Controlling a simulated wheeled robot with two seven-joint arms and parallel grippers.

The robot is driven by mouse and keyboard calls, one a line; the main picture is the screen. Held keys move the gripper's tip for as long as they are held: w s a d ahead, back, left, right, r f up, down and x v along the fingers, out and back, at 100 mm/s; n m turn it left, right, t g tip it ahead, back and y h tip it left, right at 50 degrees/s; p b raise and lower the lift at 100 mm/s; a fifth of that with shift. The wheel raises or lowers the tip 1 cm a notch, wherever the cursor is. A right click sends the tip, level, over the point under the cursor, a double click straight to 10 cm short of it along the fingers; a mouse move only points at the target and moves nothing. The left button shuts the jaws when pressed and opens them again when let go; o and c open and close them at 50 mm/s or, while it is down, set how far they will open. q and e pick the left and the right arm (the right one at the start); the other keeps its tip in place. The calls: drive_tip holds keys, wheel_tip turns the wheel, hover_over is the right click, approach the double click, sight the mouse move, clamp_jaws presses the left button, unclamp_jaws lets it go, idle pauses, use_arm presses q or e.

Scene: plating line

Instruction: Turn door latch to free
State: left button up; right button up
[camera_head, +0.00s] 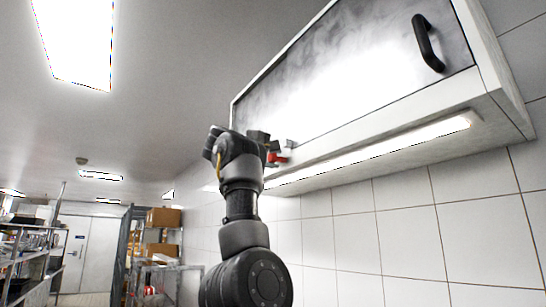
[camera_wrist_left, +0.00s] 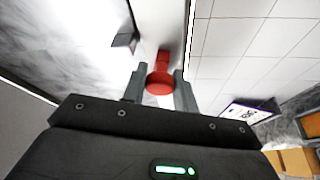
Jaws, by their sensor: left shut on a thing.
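A wall cabinet with a glossy grey door (camera_head: 345,72) hangs at the upper right in the head view. A small red latch (camera_head: 281,158) sits at the cabinet's lower left edge. My left gripper (camera_head: 272,150) reaches up to it and partly hides it. In the left wrist view, the red latch (camera_wrist_left: 160,78) has a round end and stands between the two grey fingers of my left gripper (camera_wrist_left: 160,88), which is shut on it. A small dark block (camera_wrist_left: 125,42) is beside the latch, toward the door. My right gripper is not in view.
A black handle (camera_head: 427,43) is on the door's right side, and a lit strip (camera_head: 375,152) runs under the cabinet. White tiled wall (camera_head: 400,235) lies below. Shelves with cardboard boxes (camera_head: 163,217) stand far left. A sign (camera_wrist_left: 247,111) shows in the wrist view.

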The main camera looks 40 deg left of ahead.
use_arm(q)
drive_tip(key=shift+n+g+p, duration=0.55)
drive_tip(key=shift+n+g, duration=0.15)
drive_tip(key=shift+n, duration=1)
drive_tip(key=o, duration=0.9)
drive_tip(key=shift+a, duration=0.1)
drive_tip(key=shift+s, duration=0.1)
drive_tip(key=shift+s+f+b, duration=0.1)
drive_tip(key=shift+s+b, duration=0.1)
drive_tip(key=shift+b, duration=0.1)
drive_tip(key=s+b, duration=0.2)
drive_tip(key=s, duration=0.1)
drive_tip(key=s+b, duration=0.2)
drive_tip(key=s, duration=0.2)
drive_tip(key=s+d+b, duration=0.1)
drive_tip(key=s+b, duration=0.1)
drive_tip(key=s, duration=0.1)
drive_tip(key=shift+s, duration=0.15)
